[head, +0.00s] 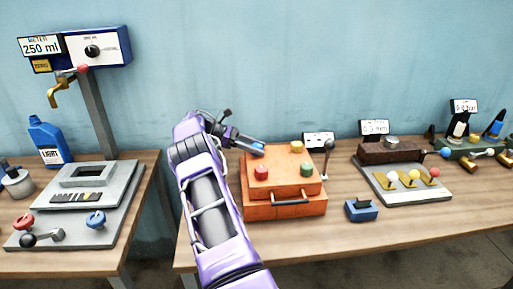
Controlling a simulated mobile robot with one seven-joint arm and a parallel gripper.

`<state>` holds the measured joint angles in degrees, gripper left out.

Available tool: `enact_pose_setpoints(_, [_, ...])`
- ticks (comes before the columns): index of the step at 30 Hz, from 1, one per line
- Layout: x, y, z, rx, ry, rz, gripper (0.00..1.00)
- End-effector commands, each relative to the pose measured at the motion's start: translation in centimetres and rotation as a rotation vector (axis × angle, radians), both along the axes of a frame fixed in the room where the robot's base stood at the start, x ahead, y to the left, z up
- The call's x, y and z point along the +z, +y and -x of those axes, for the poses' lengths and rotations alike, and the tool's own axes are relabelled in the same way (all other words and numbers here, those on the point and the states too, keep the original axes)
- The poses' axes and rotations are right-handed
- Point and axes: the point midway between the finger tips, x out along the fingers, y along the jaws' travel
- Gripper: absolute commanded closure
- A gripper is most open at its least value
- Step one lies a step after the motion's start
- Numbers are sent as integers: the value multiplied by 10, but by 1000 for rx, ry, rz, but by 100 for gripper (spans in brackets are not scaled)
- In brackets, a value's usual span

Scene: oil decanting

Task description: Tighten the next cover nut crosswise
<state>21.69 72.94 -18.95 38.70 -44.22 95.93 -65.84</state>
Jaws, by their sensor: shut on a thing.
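An orange box (285,211) with an orange cover (283,185) stands on the right-hand bench. On the cover I see a red nut (261,173) at front left, a green nut (307,170) at front right and a yellow nut (297,146) at back right. My gripper (257,148) reaches to the back left corner from the left. It is shut on a blue nut (258,146), which is small and partly hidden by the fingers. My purple arm passes left of the box.
A black-knobbed lever (328,146) rises right of the cover, beside a small sign (318,138). A blue block (361,210) lies at front right. A grey plate with yellow levers (413,187) stands further right. A metering stand (90,100) is on the left bench (75,258).

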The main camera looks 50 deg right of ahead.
Motion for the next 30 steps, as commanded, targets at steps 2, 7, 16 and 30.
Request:
enact_pose_setpoints(2, [-1,0,0,-17,1,1,100])
enact_pose_setpoints(7, [0,0,0,-41,2,1,100])
enact_pose_setpoints(16, [0,0,0,-52,1,1,100])
enact_pose_setpoints(30, [0,0,0,-52,1,1,19])
